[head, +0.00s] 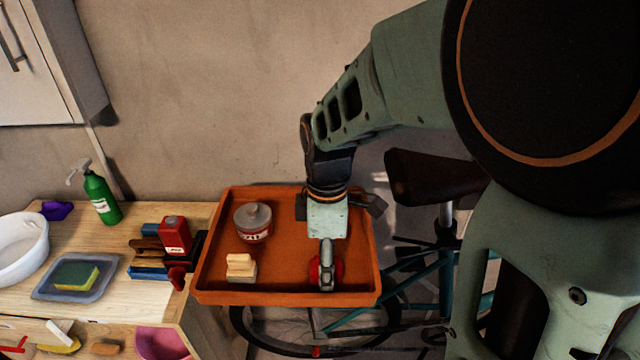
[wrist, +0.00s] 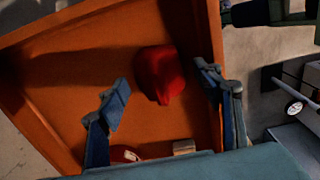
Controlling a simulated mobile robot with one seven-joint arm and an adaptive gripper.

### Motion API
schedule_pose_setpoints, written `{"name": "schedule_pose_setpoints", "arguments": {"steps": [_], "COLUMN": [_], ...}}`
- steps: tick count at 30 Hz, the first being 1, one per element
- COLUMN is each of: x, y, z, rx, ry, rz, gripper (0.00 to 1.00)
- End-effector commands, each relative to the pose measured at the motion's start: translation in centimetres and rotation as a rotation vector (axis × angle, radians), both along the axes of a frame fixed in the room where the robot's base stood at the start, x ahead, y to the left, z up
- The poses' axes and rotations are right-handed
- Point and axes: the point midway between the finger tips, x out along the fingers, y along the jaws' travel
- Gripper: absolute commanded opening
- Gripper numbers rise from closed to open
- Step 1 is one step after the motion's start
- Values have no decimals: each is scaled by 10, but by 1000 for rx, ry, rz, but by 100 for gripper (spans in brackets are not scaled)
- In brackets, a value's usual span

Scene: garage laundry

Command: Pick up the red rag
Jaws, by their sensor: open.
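The red rag (wrist: 160,74) lies crumpled on the floor of the orange tray in the wrist view. In the head view only slivers of the red rag (head: 338,270) show, as my gripper covers most of it. My gripper (head: 326,285) is over the right part of the tray, pointing down. In the wrist view its two fingers (wrist: 168,95) are spread wide, with the rag between and beyond them. Nothing is held. Whether the fingertips touch the tray cannot be told.
The orange tray (head: 212,284) has raised walls. It also holds a lidded tin (head: 253,222) and a tan-topped block (head: 241,268). Left on the wooden bench stand a red bottle (head: 174,237), a green spray bottle (head: 101,197) and a sponge on a tray (head: 76,276). A bicycle stands behind at right.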

Motion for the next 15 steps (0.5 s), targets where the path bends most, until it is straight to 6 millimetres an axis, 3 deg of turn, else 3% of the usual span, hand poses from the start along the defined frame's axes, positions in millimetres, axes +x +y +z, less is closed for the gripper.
{"name": "schedule_pose_setpoints", "arguments": {"steps": [5, 15], "x": [0, 0], "y": [0, 0], "z": [0, 1], "rx": [0, 1], "ry": [-1, -1], "rz": [0, 0], "gripper": [59, 22]}}
